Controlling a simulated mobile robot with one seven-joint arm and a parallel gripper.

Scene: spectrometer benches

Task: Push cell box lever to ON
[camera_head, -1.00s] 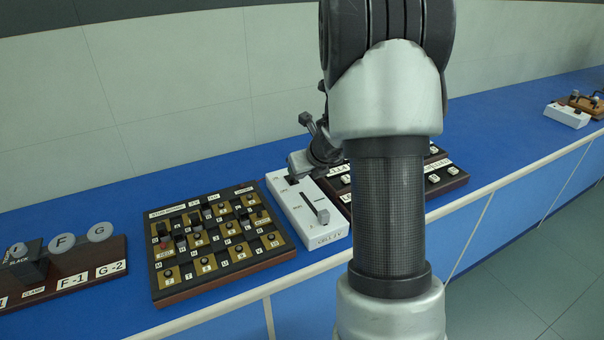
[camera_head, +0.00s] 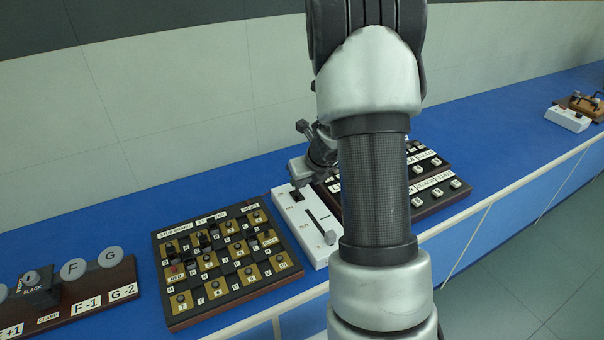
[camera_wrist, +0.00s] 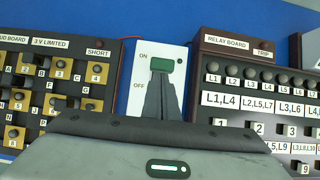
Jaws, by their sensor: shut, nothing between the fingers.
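The white cell box (camera_head: 291,212) stands on the blue bench between two dark boards. In the wrist view, the box (camera_wrist: 180,53) carries the labels ON, at the far end, and OFF, nearer. A green piece (camera_wrist: 161,64) lies level with ON; I cannot tell whether it is the lever. My gripper (camera_wrist: 160,80) is shut and empty, its tips over the box just on the near side of the green piece. Its fingers hide the middle of the switch; contact is unclear. In the head view, my gripper (camera_head: 300,182) is at the box's far end.
A stud board (camera_head: 222,260) is close on the left of the box. The relay board (camera_wrist: 255,47) is close on its right. A clamp board (camera_head: 75,305) is farther left.

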